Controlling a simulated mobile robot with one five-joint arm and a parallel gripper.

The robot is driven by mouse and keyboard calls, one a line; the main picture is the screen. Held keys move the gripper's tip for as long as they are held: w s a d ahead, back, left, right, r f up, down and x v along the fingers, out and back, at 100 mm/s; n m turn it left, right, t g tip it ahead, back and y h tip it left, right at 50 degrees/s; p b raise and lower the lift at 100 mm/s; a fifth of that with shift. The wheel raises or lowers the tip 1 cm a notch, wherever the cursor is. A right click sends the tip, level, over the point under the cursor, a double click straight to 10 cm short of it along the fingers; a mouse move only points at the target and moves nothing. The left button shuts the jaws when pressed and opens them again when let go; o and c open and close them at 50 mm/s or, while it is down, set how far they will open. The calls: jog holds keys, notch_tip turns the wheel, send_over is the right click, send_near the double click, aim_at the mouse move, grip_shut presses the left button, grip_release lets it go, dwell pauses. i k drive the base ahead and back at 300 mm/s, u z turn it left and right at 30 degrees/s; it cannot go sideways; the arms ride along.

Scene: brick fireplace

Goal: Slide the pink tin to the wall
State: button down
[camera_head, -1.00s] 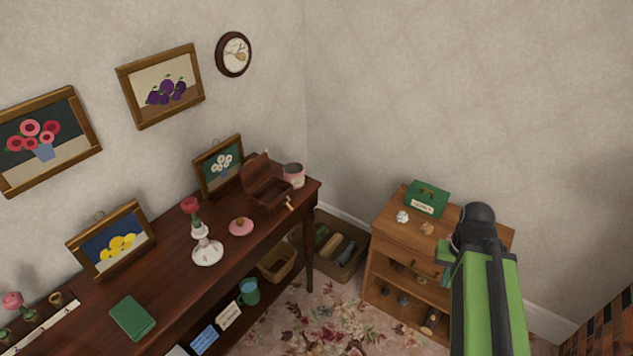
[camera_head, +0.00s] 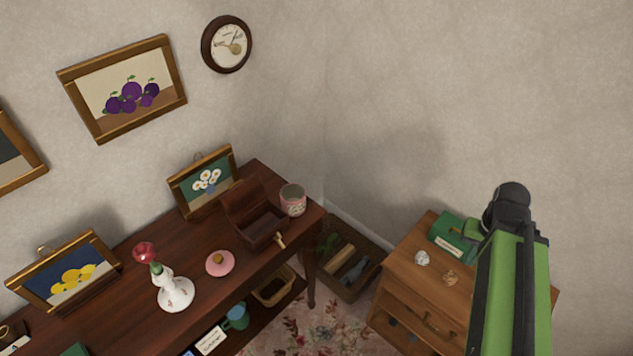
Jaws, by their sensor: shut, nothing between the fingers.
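The pink tin (camera_head: 292,200) stands upright near the right end of the dark wooden table (camera_head: 125,272), close to the corner of the room. A strip of tabletop shows between it and the wall behind. Its top looks open. My gripper (camera_head: 474,230) is at the right, beyond my green and black arm, and only a small green part of it shows. It is shut and empty, well to the right of the tin and apart from it, in front of the green box (camera_head: 450,240) in the picture; I cannot tell whether they touch.
An open wooden box (camera_head: 262,226) stands just left of the tin, with a framed daisy picture (camera_head: 202,182) behind. A round pink piece with a knob (camera_head: 220,264) and a white vase (camera_head: 175,292) are further left. A wooden cabinet (camera_head: 415,282) stands right, beyond a floor gap holding a basket (camera_head: 345,285).

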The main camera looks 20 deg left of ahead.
aim_at(291, 195)
jog(key=u, duration=0.15)
jog(key=i, duration=0.25)
jog(key=z, duration=0.1)
jog(key=k, duration=0.15)
jog(key=u, duration=3.2)
jog(key=k, duration=0.6)
jog(key=z, duration=0.35)
jog(key=i, duration=1.05)
